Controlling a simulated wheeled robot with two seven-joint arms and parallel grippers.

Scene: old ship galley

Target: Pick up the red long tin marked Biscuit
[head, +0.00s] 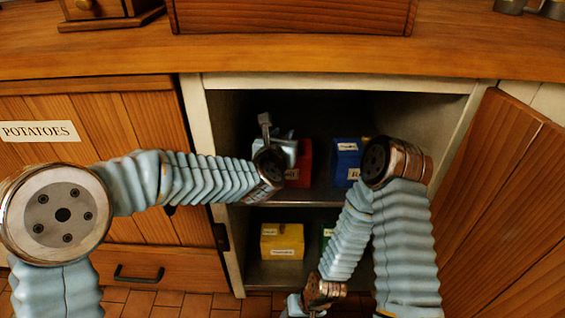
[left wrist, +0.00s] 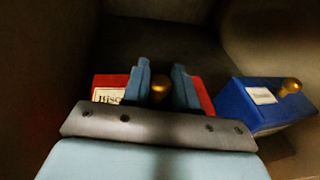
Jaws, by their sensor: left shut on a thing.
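The red long tin (left wrist: 108,82) shows in the left wrist view with a pale label reading "Bisc", the rest hidden. It also shows in the head view (head: 305,160) on the upper shelf of the open cupboard, mostly behind my left gripper (head: 283,147). In the left wrist view the two blue fingers of my left gripper (left wrist: 161,80) stand on either side of the tin's gold knob (left wrist: 160,89), shut on the tin. I cannot tell whether the tin is clear of the shelf. My right gripper (head: 298,306) is low at the bottom edge, partly cut off.
A blue tin (head: 346,158) stands right of the red one. A yellow tin (head: 282,241) and a partly hidden green tin (head: 328,235) stand on the lower shelf. The cupboard door (head: 500,200) is open at the right. The worktop (head: 300,50) overhangs above.

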